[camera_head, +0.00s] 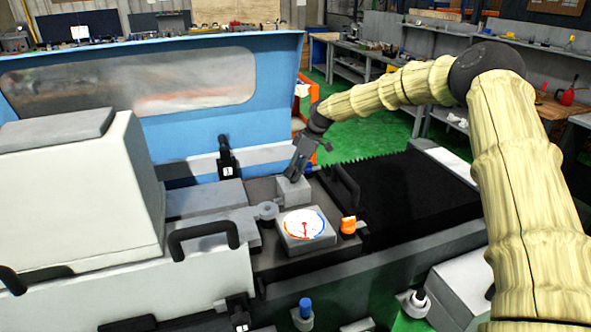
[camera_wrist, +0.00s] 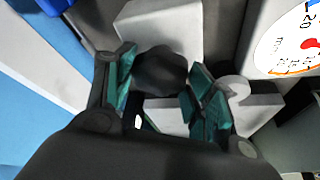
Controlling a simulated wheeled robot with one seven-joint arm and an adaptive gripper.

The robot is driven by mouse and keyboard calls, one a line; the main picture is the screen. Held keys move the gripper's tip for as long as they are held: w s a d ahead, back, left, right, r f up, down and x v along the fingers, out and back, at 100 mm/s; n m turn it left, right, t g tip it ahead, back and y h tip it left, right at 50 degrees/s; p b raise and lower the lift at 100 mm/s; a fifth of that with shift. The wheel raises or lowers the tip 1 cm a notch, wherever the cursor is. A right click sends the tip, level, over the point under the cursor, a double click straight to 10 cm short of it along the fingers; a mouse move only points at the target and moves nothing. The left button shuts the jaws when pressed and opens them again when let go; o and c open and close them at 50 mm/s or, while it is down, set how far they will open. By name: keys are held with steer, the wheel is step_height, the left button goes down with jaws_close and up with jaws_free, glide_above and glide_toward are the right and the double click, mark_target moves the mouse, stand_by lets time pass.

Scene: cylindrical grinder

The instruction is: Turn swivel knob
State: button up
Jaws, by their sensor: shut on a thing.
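The swivel knob appears to be the dark round knob (camera_wrist: 160,72) in the wrist view, in front of a light grey block (camera_wrist: 175,25). My gripper (camera_wrist: 160,88) has its teal finger pads on either side of the knob and is shut on it. In the head view, my gripper (camera_head: 295,174) reaches down onto the small grey block (camera_head: 293,191) at the middle of the machine. The knob itself is hidden there by the fingers.
A dial with a red needle (camera_head: 305,225) sits just in front of the block, with an orange knob (camera_head: 348,225) to its right. A black handle (camera_head: 342,185) stands right of my gripper. A blue guard with a window (camera_head: 180,90) rises behind. Dark ribbed bellows (camera_head: 410,190) lie to the right.

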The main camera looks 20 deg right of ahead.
steer(key=n, duration=0.1)
steer(key=n+g, duration=0.1)
steer(key=n, duration=0.1)
steer(key=n+b, duration=0.1)
steer(key=shift+w+d+g+y, duration=0.15)
steer(key=shift+w+g+y, duration=0.15)
steer(key=shift+g, duration=0.1)
steer(key=shift+n+g, duration=0.6)
steer(key=shift+n, duration=1.3)
steer(key=o, duration=1)
steer(key=v, duration=1.2)
steer(key=shift+w, duration=0.15)
